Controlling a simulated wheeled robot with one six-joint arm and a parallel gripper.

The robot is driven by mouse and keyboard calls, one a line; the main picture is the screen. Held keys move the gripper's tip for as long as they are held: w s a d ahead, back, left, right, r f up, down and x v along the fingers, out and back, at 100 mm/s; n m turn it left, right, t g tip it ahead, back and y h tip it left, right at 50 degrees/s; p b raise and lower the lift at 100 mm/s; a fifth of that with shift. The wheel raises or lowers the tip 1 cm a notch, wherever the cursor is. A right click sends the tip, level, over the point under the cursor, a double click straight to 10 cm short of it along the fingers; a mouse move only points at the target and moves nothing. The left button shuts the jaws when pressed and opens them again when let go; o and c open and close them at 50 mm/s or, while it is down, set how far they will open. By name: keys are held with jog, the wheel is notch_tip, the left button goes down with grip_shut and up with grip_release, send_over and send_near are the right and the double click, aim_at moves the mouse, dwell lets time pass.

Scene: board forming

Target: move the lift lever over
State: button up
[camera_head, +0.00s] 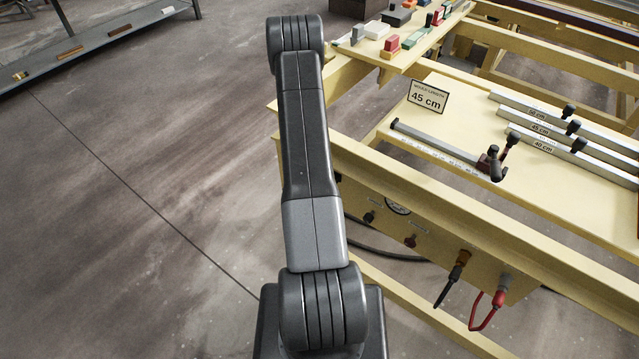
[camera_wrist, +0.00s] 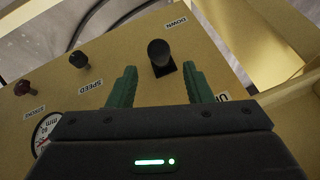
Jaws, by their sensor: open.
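The lift lever (camera_wrist: 159,52) is a black round-topped knob on a short dark stem, standing on the yellow control panel (camera_wrist: 115,70) in the wrist view. The word DOWN is printed beyond it, and a partly hidden label starting with U is near the right finger. My gripper (camera_wrist: 160,76) is open, with one green finger on each side of the lever's line. The lever shows between and slightly beyond the fingertips; I cannot tell whether either finger touches it. In the head view my arm covers the gripper, and I cannot make out the lever.
On the panel are a black speed knob (camera_wrist: 79,60), a red stroke knob (camera_wrist: 22,88) and a gauge (camera_wrist: 45,130). Yellow frame rails (camera_wrist: 272,30) rise at right. In the head view, hoses (camera_head: 485,310) hang below the table (camera_head: 460,90); open floor lies left.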

jog(key=v, duration=0.6)
jog(key=shift+s+r+p, duration=0.2)
jog(key=shift+r+p, duration=0.1)
jog(key=shift+r, duration=0.05)
jog(key=shift+f, duration=0.15)
jog(key=x, duration=1.3)
jog(key=shift+w+f, duration=0.2)
jog(key=shift+f, duration=0.05)
